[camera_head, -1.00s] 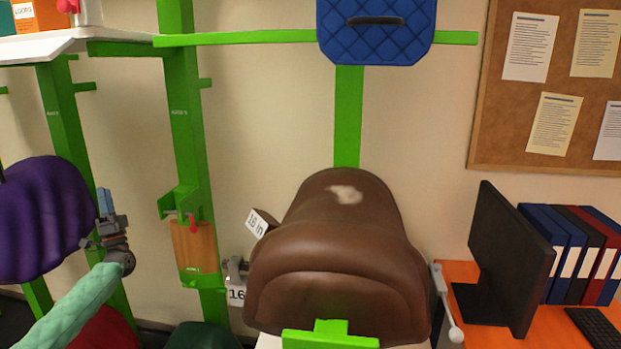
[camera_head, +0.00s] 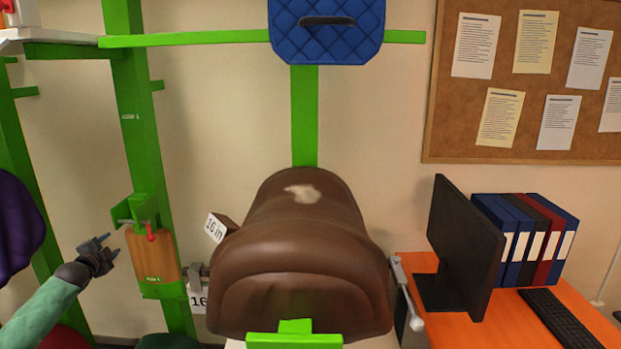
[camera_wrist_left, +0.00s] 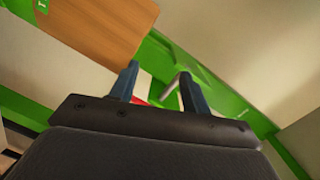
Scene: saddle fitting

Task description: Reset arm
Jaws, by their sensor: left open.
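My left gripper (camera_head: 108,247) is at the lower left of the head view, on a green-sleeved arm. Its two fingers are apart with nothing between them. It is left of a wooden block (camera_head: 152,256) in a green holder with a red handle (camera_head: 151,233). In the left wrist view the open fingers (camera_wrist_left: 157,92) point towards green framework, with a wooden board (camera_wrist_left: 100,28) at the upper left. A brown saddle form (camera_head: 300,262) with a pale patch on top stands in the middle of the head view. My right gripper does not show.
A blue quilted pad (camera_head: 327,40) hangs on the green rack above the saddle form. A purple rounded thing (camera_head: 18,225) is at the left edge. At the right, an orange desk (camera_head: 420,262) holds a black monitor (camera_head: 462,250), binders (camera_head: 525,240) and a keyboard (camera_head: 560,320).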

